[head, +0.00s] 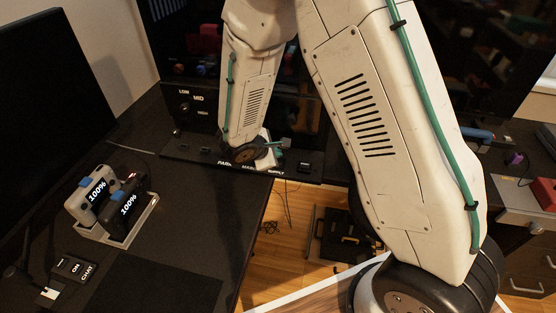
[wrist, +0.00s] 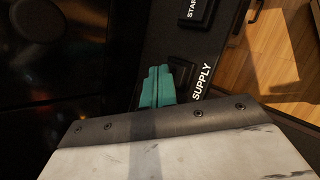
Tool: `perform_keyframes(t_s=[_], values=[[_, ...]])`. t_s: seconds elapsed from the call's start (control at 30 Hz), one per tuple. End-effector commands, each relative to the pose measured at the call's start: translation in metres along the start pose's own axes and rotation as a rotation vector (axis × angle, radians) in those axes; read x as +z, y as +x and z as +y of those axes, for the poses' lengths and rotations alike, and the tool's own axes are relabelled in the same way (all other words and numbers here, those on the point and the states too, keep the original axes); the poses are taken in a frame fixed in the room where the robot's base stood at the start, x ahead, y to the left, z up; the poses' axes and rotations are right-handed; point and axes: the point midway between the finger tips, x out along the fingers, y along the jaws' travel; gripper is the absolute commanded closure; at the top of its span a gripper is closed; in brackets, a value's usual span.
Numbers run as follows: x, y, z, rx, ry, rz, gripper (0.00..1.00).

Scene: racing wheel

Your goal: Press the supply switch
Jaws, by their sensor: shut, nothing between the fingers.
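The black panel carries a white SUPPLY label (wrist: 202,82) in the wrist view. A dark switch (wrist: 182,72) beside this label is partly hidden by my fingers. My gripper (wrist: 158,86) has teal fingers, shut together and empty, over the panel right beside that switch. I cannot tell whether they touch it. In the head view my gripper (head: 279,145) is at the front part of the panel, above the partly visible SUPPLY label (head: 277,173). The switch itself is hard to make out there.
A black START button (wrist: 203,18) lies close by on the same panel. A grey holder (head: 140,222) with battery-like devices stands on the black desk (head: 175,250) at left. A CHAT switch box (head: 72,268) is at the front left. Wooden floor shows beyond the desk edge.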

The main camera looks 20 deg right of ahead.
Motion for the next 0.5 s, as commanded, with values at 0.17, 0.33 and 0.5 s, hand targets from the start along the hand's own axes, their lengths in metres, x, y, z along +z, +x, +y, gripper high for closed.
perform_keyframes(t_s=[0.17, 0.33, 0.5], values=[[0.009, -0.012, 0.009, 0.002, 0.003, 0.001, 1.0], [0.017, -0.024, 0.018, 0.002, 0.003, 0.001, 1.0], [0.025, -0.035, 0.026, 0.002, 0.002, 0.001, 1.0]])
